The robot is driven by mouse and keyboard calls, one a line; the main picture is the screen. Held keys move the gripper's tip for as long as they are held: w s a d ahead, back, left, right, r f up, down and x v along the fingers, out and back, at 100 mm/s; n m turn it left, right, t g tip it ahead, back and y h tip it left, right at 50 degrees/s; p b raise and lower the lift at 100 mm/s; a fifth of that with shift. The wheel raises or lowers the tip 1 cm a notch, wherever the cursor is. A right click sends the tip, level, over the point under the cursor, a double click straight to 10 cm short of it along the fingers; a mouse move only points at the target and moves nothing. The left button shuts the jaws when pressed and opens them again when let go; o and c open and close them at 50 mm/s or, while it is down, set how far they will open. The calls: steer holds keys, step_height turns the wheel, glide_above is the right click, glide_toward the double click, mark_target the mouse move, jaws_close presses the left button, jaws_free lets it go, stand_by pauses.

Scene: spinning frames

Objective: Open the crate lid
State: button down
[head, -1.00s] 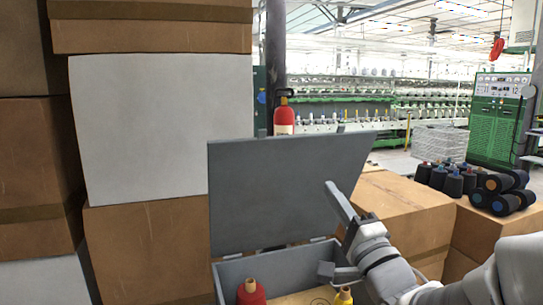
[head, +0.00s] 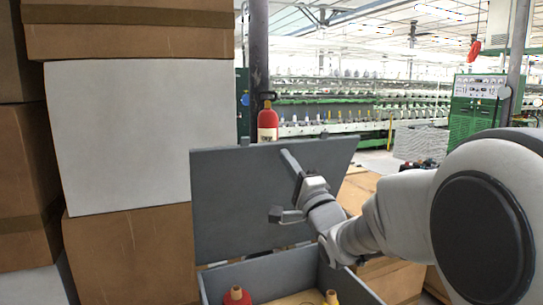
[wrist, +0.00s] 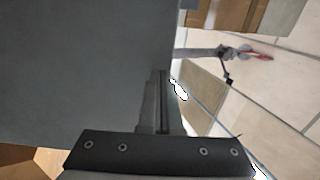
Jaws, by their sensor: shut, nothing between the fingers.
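The grey crate (head: 257,275) stands low in the middle of the head view, with its inside partly visible. Its grey lid (head: 235,205) stands up steeply at the crate's back edge, swung open. The lid appears to fill the left of the wrist view (wrist: 75,65) as a broad grey surface. My gripper (head: 289,160) is shut and empty, in front of the upper right part of the lid. Its closed fingers (wrist: 160,85) show in the wrist view beside the grey surface. I cannot tell whether they touch the lid.
A red spool (head: 237,296) and a yellow spool (head: 331,297) are in the crate. Stacked cardboard boxes (head: 130,250) and a white box (head: 145,135) stand at left. A red extinguisher (head: 267,122) is behind the lid. More cardboard boxes (head: 362,188) are at right.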

steer(key=shift+w+a+r, duration=0.15)
steer(key=shift+w+r, duration=0.1)
steer(key=shift+w, duration=0.25)
steer(key=w+r+p, duration=0.1)
steer(key=w+p, duration=0.1)
steer(key=w+a+r+g+p, duration=0.1)
steer(key=w+p, duration=0.2)
steer(key=w+a+r+g+p, duration=0.1)
steer(key=w+r+p, duration=0.1)
steer(key=p, duration=0.1)
steer(key=shift+w+a+h, duration=0.2)
steer(key=shift+w+h, duration=0.1)
steer(key=w+a+g+h+p, duration=0.1)
steer(key=w+a+g+p, duration=0.2)
steer(key=w+p, duration=0.9)
steer(key=shift+w+a+r+p, duration=0.25)
steer(key=shift+a+r+p, duration=0.15)
steer(key=shift+a, duration=0.15)
steer(key=shift+f, duration=0.1)
